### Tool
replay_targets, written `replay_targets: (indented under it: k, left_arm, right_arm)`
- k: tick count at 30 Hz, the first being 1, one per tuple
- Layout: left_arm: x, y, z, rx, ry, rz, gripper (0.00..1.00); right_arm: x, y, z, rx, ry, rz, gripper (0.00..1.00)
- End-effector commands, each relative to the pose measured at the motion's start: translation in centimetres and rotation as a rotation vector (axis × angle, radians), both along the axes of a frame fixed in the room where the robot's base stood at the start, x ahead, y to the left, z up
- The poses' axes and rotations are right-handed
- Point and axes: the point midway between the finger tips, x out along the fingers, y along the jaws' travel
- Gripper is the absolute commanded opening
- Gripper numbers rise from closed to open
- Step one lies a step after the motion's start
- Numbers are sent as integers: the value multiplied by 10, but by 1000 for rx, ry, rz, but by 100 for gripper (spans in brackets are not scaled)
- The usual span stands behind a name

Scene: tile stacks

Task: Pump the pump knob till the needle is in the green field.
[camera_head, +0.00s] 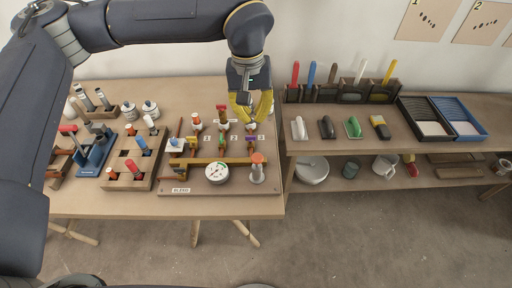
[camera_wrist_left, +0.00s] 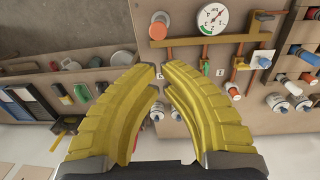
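The orange-red pump knob (camera_head: 257,158) stands on a pale cylinder at the right front of the wooden board; in the left wrist view the knob (camera_wrist_left: 158,28) is beyond the fingertips. The round white gauge (camera_head: 216,173) is left of it in the head view and also shows in the left wrist view (camera_wrist_left: 212,19). Its needle is too small to read surely against the green field. My left gripper (camera_head: 252,119), with yellow fingers, hangs behind the knob, over the board's back right part. Its fingertips (camera_wrist_left: 161,68) are a little apart, with nothing between them. My right gripper is not in view.
The board (camera_head: 181,190) carries pipes, valves and a BLEED label. A wooden rack with coloured handles (camera_head: 116,181) and a blue stand (camera_head: 92,160) are to its left. A shelf (camera_head: 300,150) with trowels and trays is to the right, across a narrow gap.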

Motion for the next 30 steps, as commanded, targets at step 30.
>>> replay_targets:
  k: [30]
  left_arm:
    - [0, -7, -129, -2, 3, 2, 0]
  right_arm:
    - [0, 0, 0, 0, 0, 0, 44]
